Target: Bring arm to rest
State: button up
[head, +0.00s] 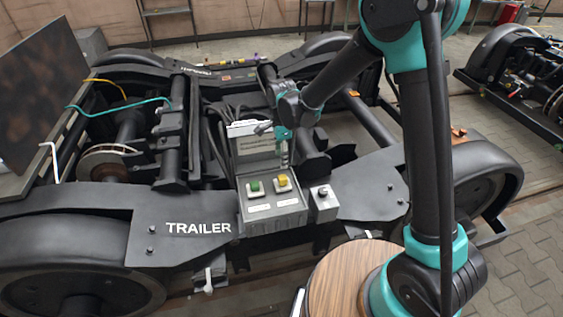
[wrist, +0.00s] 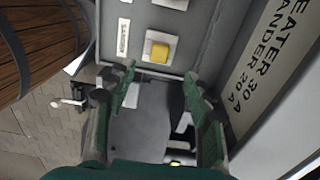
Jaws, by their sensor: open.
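My arm reaches down from the upper right of the head view over the bogie marked TRAILER. My gripper (wrist: 161,84) is open and empty in the wrist view, with its two green fingers apart. In the head view my gripper (head: 283,132) hangs by the raised lid (head: 256,141) of a grey control box (head: 272,218). A yellow button (wrist: 157,51) on a white base lies just beyond the fingertips in the wrist view. The box also carries a green button (head: 255,187), left of the yellow one in the head view. I cannot tell whether the gripper touches anything.
A small grey switch box (head: 323,204) sits right of the control box. A wooden barrel top (head: 335,280) stands close in front. Dark wheels and bars of the bogie surround the box. Another bogie (head: 525,85) stands at the far right. Paved floor (head: 525,230) is clear at the right.

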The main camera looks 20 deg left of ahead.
dwell(0.5)
jog(key=d+r+n+t, duration=0.1)
jog(key=d+r+n, duration=0.2)
jog(key=d, duration=0.9)
jog(key=d+r+n+t, duration=0.15)
jog(key=d+r, duration=0.25)
jog(key=d, duration=0.8)
jog(key=s+d+n+t, duration=0.1)
jog(key=s+d+n, duration=0.2)
jog(key=s+d, duration=0.2)
jog(key=s+d+f+n, duration=0.1)
jog(key=s+d+n, duration=0.3)
jog(key=d, duration=0.8)
jog(key=shift+s+d+f+t, duration=0.25)
jog(key=shift+s+f+t, duration=0.1)
jog(key=shift+s, duration=0.85)
